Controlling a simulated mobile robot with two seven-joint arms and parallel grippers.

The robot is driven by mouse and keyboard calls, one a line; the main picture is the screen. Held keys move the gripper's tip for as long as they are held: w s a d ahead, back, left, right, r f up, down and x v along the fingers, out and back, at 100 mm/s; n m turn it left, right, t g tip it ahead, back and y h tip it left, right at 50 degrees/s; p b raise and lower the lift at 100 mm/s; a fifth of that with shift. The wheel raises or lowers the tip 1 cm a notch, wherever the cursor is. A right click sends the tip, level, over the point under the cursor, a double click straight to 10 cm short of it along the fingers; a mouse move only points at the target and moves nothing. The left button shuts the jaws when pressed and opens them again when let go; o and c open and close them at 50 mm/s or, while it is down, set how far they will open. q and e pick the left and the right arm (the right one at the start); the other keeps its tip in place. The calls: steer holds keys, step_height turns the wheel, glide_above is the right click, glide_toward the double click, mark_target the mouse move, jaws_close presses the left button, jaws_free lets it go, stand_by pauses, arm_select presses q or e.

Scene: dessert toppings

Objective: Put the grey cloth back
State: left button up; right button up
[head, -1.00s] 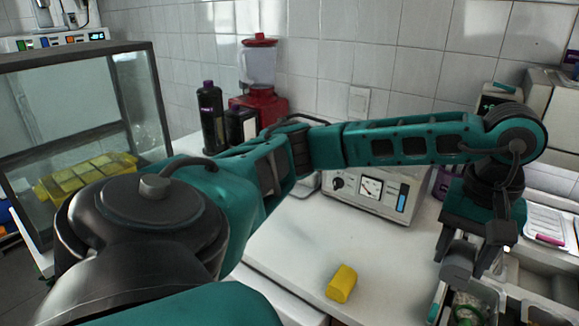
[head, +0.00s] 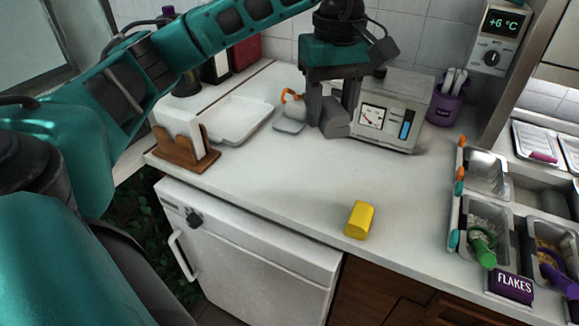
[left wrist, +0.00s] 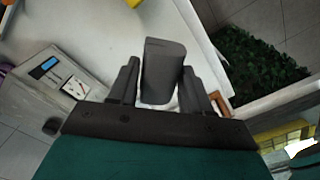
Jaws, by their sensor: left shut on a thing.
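The grey cloth (head: 337,122), a small rolled block, is between the fingers of my left gripper (head: 333,100), which is shut on it. It is held over the back of the white counter, in front of the grey meter box. In the left wrist view the cloth (left wrist: 163,72) sticks out past the fingertips of my left gripper (left wrist: 160,85). A yellow block, perhaps a cloth (head: 360,220), lies on the counter near its front edge. My right gripper is not in view.
The meter box (head: 400,105) stands behind and right of my gripper. A white tray (head: 232,118), a wooden napkin holder (head: 187,155) and an orange-handled item (head: 291,112) are to the left. Topping bins (head: 487,215) line the right.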

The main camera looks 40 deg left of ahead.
arm_select(q)
steer(key=shift+s+a, duration=0.15)
steer(key=shift+a, duration=0.2)
steer(key=shift+a+f, duration=0.1)
steer(key=shift+a, duration=0.05)
steer(key=b, duration=0.2)
glide_above(315, 207)
step_height(315, 207, down, 15)
steer(key=shift+r, duration=0.2)
steer(key=shift+f, duration=2.5)
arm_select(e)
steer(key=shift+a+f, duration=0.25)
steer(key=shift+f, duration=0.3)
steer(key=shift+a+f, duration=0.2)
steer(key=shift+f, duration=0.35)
arm_select(q)
steer(key=shift+f+b, duration=0.2)
steer(key=shift+b, duration=0.15)
steer(key=o, duration=0.9)
steer(key=shift+o, duration=0.2)
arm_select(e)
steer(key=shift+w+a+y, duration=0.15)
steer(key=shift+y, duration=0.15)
arm_select(q)
steer(key=shift+r, duration=0.1)
